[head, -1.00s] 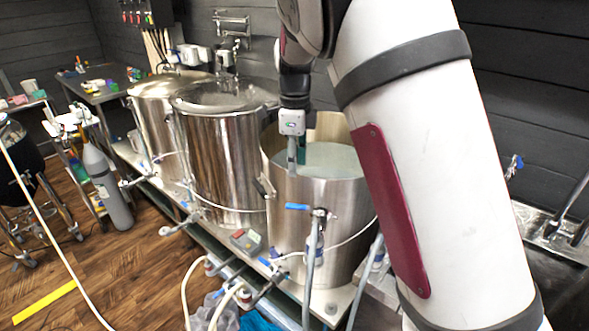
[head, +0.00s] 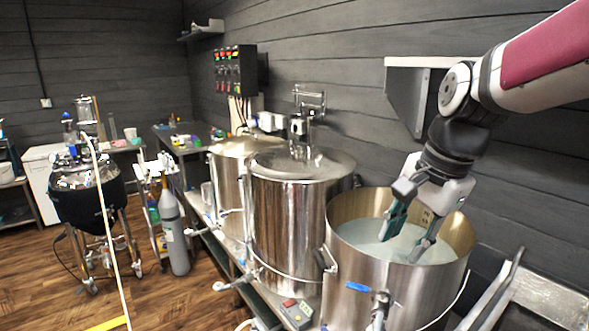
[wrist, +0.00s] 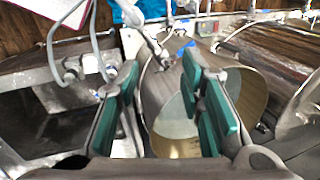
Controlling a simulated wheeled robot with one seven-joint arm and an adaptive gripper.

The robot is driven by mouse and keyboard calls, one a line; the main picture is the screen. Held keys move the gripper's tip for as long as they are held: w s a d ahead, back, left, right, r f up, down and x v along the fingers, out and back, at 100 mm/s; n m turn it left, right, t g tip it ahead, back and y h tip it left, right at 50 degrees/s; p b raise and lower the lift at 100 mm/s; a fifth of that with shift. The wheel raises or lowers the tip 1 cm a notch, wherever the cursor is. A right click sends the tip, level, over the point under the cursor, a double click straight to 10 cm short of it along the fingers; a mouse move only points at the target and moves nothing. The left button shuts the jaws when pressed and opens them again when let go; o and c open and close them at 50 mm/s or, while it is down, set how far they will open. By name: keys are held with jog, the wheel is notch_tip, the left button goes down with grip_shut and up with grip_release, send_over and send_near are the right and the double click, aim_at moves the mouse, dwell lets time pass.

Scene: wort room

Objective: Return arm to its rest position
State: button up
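My gripper (head: 408,238) hangs over the open steel kettle (head: 345,262) at the right of the head view. Its two green-padded fingers are spread apart with nothing between them. The fingertips point down at the pale liquid (head: 372,232) in the kettle; whether they touch it I cannot tell. In the wrist view the gripper (wrist: 168,100) also shows open, with the kettle's wall and mouth (wrist: 247,95) beyond the fingers. My arm reaches in from the upper right of the head view.
Two lidded steel kettles (head: 290,215) stand left of the open one. A grey gas cylinder (head: 172,235) and a dark wheeled vessel (head: 85,195) stand on the wooden floor. A control box (head: 236,72) and a metal bracket (head: 408,92) are on the wall. A sink (wrist: 50,105) lies beside the kettle.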

jog(key=s+n+t+h, duration=0.1)
jog(key=s+n+t, duration=0.2)
jog(key=s+n, duration=0.8)
jog(key=s+d, duration=0.1)
jog(key=s, duration=0.4)
jog(key=shift+r+n+h, duration=0.15)
jog(key=shift+n+h, duration=0.15)
jog(key=shift+n, duration=0.1)
